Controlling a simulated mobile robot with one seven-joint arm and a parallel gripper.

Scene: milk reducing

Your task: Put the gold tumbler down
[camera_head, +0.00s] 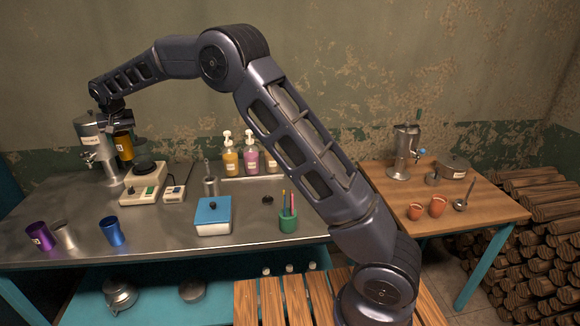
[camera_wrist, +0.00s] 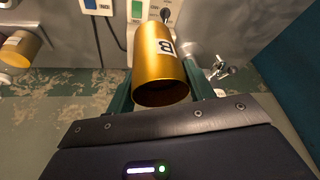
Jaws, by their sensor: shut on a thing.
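The gold tumbler (camera_head: 125,148) is held in the air at the back left of the steel table, right beside a metal dispenser (camera_head: 88,138). In the wrist view the tumbler (camera_wrist: 158,62) shows a white label with a dark letter, and its open mouth faces the camera. My gripper (camera_head: 121,128) is shut on it, with green fingers on both sides of it in the wrist view (camera_wrist: 162,88). A purple tumbler (camera_head: 40,236), a silver tumbler (camera_head: 65,235) and a blue tumbler (camera_head: 112,232) stand at the table's front left.
A scale-like device with a dark plate (camera_head: 142,189) sits below the tumbler, with a small meter (camera_head: 174,190) beside it. Pump bottles (camera_head: 251,160), a blue-lidded box (camera_head: 213,216) and a green pencil cup (camera_head: 288,221) stand rightward. The steel table (camera_head: 165,240) has bare room front centre.

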